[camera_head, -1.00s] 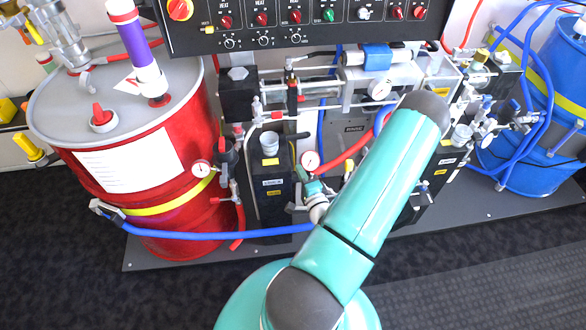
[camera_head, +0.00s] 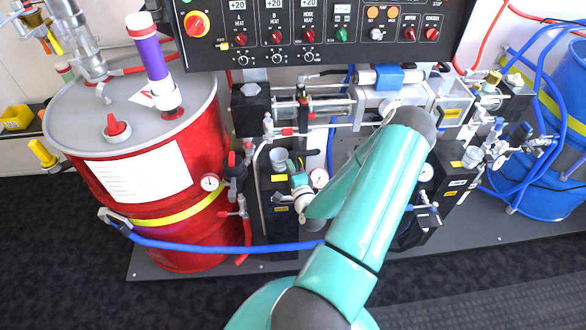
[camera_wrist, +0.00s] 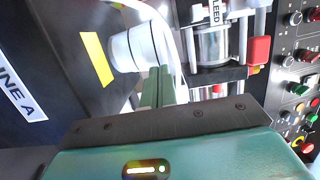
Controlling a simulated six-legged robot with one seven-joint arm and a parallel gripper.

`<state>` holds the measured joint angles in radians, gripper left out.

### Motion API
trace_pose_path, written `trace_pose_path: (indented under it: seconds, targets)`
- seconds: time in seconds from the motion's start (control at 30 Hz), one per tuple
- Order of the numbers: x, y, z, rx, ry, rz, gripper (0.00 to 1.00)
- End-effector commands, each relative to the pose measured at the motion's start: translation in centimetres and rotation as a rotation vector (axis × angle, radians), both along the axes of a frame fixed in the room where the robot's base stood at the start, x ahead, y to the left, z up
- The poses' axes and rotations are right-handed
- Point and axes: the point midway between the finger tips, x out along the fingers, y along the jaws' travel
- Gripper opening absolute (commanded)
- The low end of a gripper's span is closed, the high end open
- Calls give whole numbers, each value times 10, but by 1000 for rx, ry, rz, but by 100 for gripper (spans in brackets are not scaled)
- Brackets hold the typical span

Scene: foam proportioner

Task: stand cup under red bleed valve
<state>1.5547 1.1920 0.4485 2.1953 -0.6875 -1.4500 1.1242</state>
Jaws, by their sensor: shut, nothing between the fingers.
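A small pale grey cup (camera_head: 280,158) stands on top of the black box labelled LINE A (camera_head: 277,225), left of centre in the head view. In the wrist view the cup (camera_wrist: 140,46) shows sideways, beside a yellow label. My gripper (camera_head: 297,172) is just right of the cup in the head view. In the wrist view its green fingers (camera_wrist: 158,86) are shut and empty, close by the cup; I cannot tell whether they touch it. Red-marked fittings (camera_head: 287,131) sit above the cup. A partly cut-off BLEED label (camera_wrist: 215,10) shows in the wrist view; I cannot tell which fitting is the red bleed valve.
A red drum (camera_head: 150,220) stands at left and a blue drum (camera_head: 555,185) at right. A blue hose (camera_head: 220,247) crosses low in front. The control panel (camera_head: 330,28) is above.

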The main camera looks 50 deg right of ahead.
Motion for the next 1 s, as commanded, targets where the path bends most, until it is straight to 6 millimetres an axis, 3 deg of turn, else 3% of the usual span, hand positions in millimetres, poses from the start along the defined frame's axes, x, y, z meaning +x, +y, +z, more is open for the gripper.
trace_pose_path:
  seconds: [0.17,0.4,1.0]
  targets:
    - [6,1,0,0,0,1,0]
    - [37,7,0,1,0,1,0]
    - [39,4,0,1,1,1,0]
